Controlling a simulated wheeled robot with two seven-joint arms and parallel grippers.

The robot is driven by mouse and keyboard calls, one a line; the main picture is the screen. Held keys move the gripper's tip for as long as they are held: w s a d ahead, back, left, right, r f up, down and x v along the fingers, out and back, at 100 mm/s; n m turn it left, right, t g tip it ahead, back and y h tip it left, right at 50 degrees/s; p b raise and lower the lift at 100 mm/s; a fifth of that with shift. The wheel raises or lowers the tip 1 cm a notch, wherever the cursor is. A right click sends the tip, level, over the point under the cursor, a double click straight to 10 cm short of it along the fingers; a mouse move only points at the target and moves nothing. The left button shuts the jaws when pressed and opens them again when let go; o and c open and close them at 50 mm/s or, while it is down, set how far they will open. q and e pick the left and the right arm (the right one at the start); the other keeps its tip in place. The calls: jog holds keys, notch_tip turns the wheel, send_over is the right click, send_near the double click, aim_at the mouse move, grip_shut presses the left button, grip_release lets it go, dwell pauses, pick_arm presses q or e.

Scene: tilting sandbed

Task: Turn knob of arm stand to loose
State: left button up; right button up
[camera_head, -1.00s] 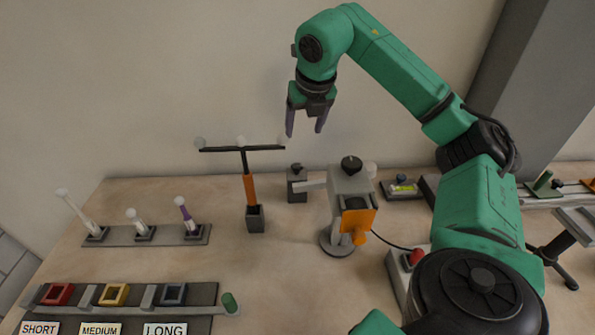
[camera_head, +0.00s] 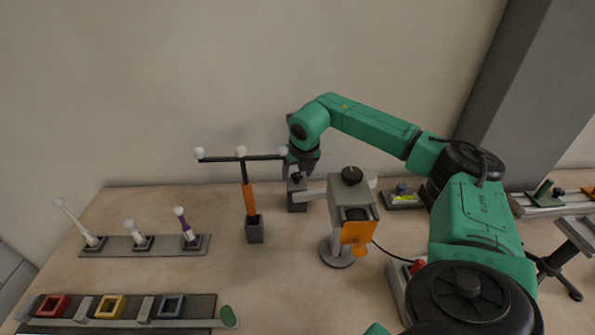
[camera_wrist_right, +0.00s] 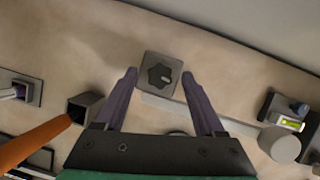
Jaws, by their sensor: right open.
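A dark star-shaped knob (camera_wrist_right: 160,77) sits on top of a small grey block stand (camera_wrist_right: 174,62) in the right wrist view. In the head view the grey stand (camera_head: 298,198) is behind the middle of the table, its knob partly hidden by my gripper. My right gripper (camera_head: 303,171) is open and points down at the knob. In the wrist view its two purple fingers (camera_wrist_right: 159,76) are on either side of the knob, apart from it in the picture; contact height is hard to judge. My left gripper is not in view.
A grey device with a black top knob (camera_head: 352,176) and orange plate (camera_head: 358,236) stands right of the stand. A T-shaped post (camera_head: 249,197) with white balls stands close on the left. A rack of pegs (camera_head: 145,245) and coloured square sockets (camera_head: 112,306) lie further left.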

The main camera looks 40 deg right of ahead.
grip_shut()
